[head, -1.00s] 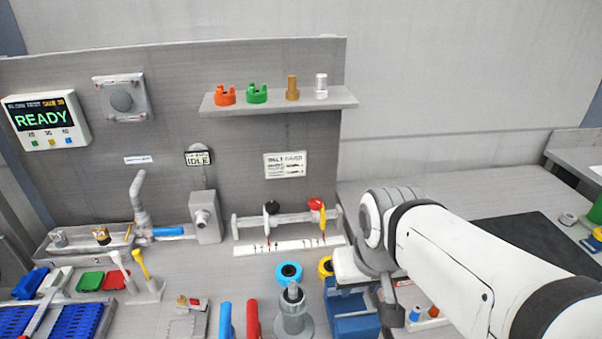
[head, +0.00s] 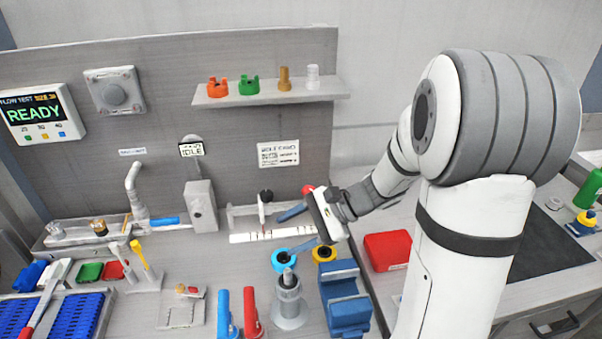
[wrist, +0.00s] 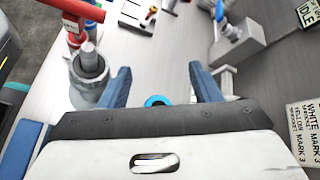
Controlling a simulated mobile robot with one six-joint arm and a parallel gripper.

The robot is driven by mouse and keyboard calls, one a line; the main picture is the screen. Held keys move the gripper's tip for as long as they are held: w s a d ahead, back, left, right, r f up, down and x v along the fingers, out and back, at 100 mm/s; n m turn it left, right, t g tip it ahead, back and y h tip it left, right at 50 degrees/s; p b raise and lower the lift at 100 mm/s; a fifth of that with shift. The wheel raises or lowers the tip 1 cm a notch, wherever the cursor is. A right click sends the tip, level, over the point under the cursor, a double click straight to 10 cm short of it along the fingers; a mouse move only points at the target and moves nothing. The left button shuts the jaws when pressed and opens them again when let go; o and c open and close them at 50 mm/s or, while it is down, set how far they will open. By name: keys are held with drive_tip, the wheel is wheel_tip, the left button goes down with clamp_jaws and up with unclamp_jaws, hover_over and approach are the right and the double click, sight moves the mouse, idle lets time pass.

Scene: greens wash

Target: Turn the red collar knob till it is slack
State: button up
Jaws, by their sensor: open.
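A red knob (head: 307,189) shows in the head view at the right end of the grey rail fixture on the bench, mostly hidden behind my gripper. A black knob (head: 266,196) stands to its left on the same fixture. My gripper (head: 283,235) is in front of this fixture, its blue fingers spread and pointing left. In the wrist view my gripper (wrist: 159,74) is open, with nothing held between the fingers. I cannot make out the red knob in the wrist view.
A blue ring (head: 280,262) and a yellow ring (head: 324,253) are close below my gripper. A grey post (head: 288,298), blue block (head: 346,300) and red box (head: 387,250) stand nearby. The sign reads IDLE (head: 192,149). A dark mat (head: 545,240) lies at right.

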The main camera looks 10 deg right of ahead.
drive_tip(key=w+d+f+m+t+y, duration=0.3)
drive_tip(key=w+d+m+t, duration=0.25)
drive_tip(key=w+m, duration=0.35)
drive_tip(key=m+t+h+p, duration=0.2)
drive_tip(key=m+t, duration=0.4)
drive_tip(key=t, duration=0.1)
approach(309, 188)
drive_tip(key=x, duration=0.2)
drive_tip(key=p+x, duration=0.2)
drive_tip(key=x, duration=0.6)
drive_tip(key=shift+f, duration=0.1)
